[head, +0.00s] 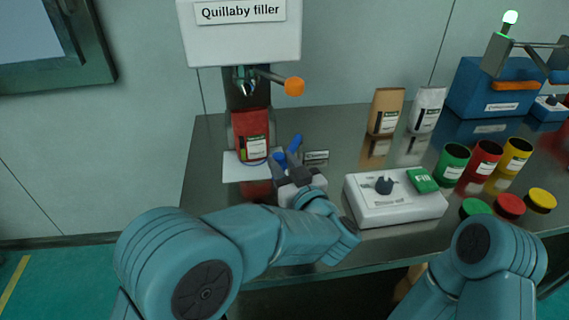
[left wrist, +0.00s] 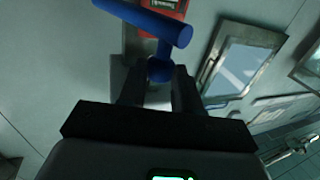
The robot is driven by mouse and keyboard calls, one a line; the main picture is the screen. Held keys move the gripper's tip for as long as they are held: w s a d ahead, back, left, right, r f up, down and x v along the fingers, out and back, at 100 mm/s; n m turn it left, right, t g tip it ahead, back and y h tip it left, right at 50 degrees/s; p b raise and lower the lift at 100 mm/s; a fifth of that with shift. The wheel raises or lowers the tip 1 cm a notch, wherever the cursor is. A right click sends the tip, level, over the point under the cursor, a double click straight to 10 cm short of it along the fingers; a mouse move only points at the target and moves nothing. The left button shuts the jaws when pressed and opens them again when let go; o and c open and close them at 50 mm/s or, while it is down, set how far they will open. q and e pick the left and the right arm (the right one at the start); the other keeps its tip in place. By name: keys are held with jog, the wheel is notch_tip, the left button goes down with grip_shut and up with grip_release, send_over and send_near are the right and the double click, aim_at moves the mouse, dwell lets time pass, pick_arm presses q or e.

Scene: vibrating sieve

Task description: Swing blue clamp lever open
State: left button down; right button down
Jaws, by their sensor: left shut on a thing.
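The blue clamp lever (head: 295,143) shows beside the red pouch (head: 252,137) under the filler; my gripper hides part of it. In the left wrist view, the lever is a blue bar (left wrist: 150,20) with a rounded blue part (left wrist: 160,70) between my fingers. My left gripper (head: 288,166) is shut on the blue lever, and its fingers also show in the left wrist view (left wrist: 160,88). The red pouch stands upright under the nozzle (head: 246,84). My right gripper is not visible; only part of the right arm shows.
The filler (head: 240,45) has an orange-knobbed handle (head: 294,86). A white control box (head: 395,205) with a dark knob and green Fill button lies to the right. Several coloured cans and lids, two bags (head: 386,111) and a blue machine (head: 500,88) are farther right.

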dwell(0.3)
pick_arm(q)
jog(key=c, duration=0.8)
grip_release()
